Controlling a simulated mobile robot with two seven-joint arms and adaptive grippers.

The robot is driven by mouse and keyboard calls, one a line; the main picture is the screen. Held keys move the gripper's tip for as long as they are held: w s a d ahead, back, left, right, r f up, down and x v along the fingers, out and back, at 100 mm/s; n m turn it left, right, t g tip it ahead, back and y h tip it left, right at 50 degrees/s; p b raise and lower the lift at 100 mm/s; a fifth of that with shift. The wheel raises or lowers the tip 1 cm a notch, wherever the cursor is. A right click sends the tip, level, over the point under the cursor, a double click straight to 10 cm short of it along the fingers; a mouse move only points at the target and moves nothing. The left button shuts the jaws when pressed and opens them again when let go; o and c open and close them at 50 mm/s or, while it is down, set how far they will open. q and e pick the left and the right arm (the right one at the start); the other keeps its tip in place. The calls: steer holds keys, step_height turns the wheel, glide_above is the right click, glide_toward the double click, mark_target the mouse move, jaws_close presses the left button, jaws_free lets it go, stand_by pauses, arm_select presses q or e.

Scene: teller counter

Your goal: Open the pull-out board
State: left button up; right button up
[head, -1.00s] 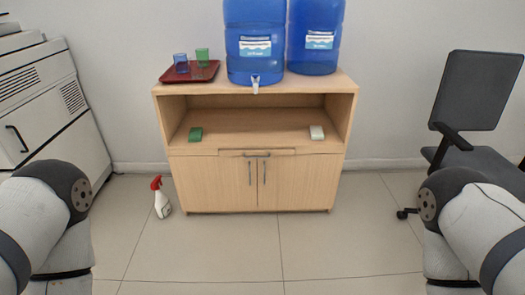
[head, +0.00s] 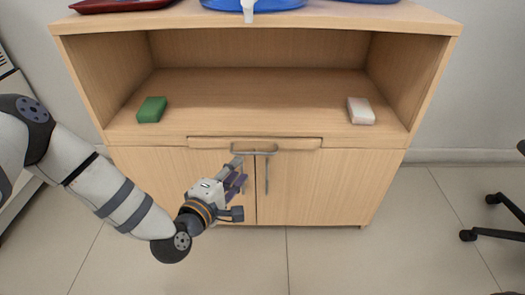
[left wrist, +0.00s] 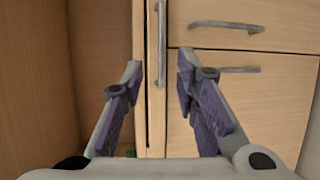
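The pull-out board (head: 305,143) is a thin wooden front between the shelf and the doors, closed flush with the cabinet. Its grey bar handle (head: 262,152) runs across its middle. In the left wrist view, turned on its side, the board (left wrist: 152,120) and its handle (left wrist: 161,45) stand upright. My left gripper (head: 238,168) is open and empty, close to the handle's left end in the head view. In the left wrist view the handle lies between the spread fingertips (left wrist: 160,68); I cannot tell whether they reach around it. My right gripper is out of view.
Two cabinet doors (head: 325,190) with upright handles (head: 267,175) are just below the board. On the shelf above lie a green block (head: 151,109) and a white block (head: 361,111). A chair base (head: 490,228) stands at the right. The floor in front is clear.

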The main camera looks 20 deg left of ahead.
mark_target(252, 154)
arm_select(q)
steer(key=b+x, duration=0.3)
steer(key=x, duration=0.7)
steer(key=shift+f, duration=0.1)
jaws_close()
